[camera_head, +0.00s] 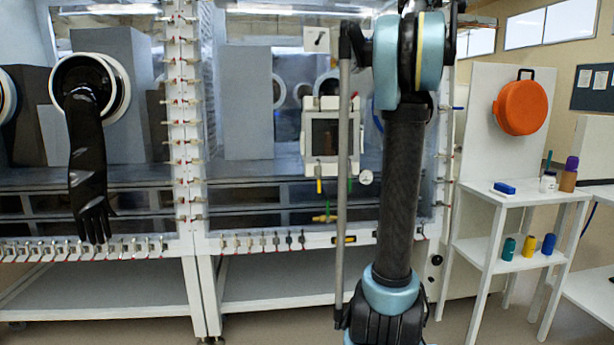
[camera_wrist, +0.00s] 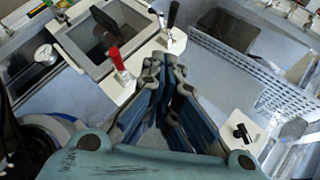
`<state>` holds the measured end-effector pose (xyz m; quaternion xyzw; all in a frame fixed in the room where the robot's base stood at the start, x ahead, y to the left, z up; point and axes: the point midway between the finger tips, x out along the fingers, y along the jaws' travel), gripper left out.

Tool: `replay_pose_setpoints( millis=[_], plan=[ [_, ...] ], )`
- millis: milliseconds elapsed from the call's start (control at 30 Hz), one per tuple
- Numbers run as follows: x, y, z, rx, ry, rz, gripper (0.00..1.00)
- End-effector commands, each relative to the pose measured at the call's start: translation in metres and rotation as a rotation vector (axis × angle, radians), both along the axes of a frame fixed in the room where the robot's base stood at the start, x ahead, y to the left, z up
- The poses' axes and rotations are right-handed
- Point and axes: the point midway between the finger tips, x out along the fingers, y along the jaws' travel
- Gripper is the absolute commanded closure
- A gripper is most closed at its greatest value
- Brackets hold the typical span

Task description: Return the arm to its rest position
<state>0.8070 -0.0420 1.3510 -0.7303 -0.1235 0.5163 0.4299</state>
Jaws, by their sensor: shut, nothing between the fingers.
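My gripper (camera_wrist: 168,68) shows in the wrist view, its blue-sided fingers pointing up the picture. It is shut, with nothing held between the fingers. In the head view my arm (camera_head: 400,190) stands nearly upright in front of the glovebox row, right of the middle. The gripper itself cannot be made out in the head view. In the wrist view a pale panel with a grey recess (camera_wrist: 95,40) lies beyond the fingers. A red-handled lever (camera_wrist: 117,60) and a black-handled lever (camera_wrist: 173,14) stand on it, apart from the fingertips as far as I can tell.
A black glove (camera_head: 88,165) hangs from a port at the left. Floor shows between the legs.

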Motion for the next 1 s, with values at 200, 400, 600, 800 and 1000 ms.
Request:
replay_pose_setpoints(
  millis=[200,400,600,800,1000],
  plan=[
    [-0.045,0.028,-0.067,-0.108,0.037,0.056,1.0],
    [-0.097,0.049,-0.145,-0.232,0.07,0.115,1.0],
    [-0.153,0.063,-0.23,-0.357,0.096,0.174,1.0],
    [-0.211,0.068,-0.318,-0.484,0.114,0.231,1.0],
    [-0.269,0.066,-0.411,-0.612,0.124,0.287,1.0]
  ],
)
